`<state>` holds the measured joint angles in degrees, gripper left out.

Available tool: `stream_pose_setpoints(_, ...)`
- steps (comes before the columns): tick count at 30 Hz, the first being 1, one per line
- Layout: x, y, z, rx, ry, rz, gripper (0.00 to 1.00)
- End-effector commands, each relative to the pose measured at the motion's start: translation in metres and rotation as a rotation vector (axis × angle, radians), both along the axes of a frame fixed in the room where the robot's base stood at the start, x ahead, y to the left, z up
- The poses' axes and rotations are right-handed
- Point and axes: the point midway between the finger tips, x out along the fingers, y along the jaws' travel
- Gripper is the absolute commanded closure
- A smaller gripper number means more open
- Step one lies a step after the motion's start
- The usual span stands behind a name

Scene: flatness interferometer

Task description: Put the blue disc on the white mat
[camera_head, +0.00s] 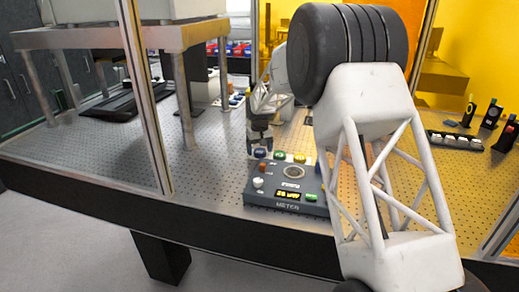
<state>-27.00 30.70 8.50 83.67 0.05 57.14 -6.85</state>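A small blue disc-like piece (260,153) shows at the back left edge of the meter box (287,207). A green one (279,155) and a yellow one (299,158) sit in a row to its right. My gripper (260,143) points down directly above or just behind the blue piece. Its fingertips are small and dark, and I cannot tell whether they touch the blue piece or how far apart they are. I cannot make out a white mat for certain; a pale patch beside the yellow piece is too small to tell. My arm hides much of the table on the right.
The perforated table (218,185) is bare left of the meter box. A metal stand (187,103) and an upright frame post (150,100) stand at left. Dark holders with small tools (455,141) stand at right. Yellow panels enclose the back right.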

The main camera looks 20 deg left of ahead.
Motion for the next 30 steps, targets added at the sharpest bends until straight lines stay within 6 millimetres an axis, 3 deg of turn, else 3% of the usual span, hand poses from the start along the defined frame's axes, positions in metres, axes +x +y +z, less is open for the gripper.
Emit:
stream_pose_setpoints(10,0.0,0.0,0.001,0.0,0.0,0.0,0.21)
stream_pose_setpoints(16,0.0,0.0,0.012,0.001,-0.001,0.0,0.21)
stream_pose_setpoints(30,0.0,0.0,0.08,0.002,-0.002,0.0,0.21)
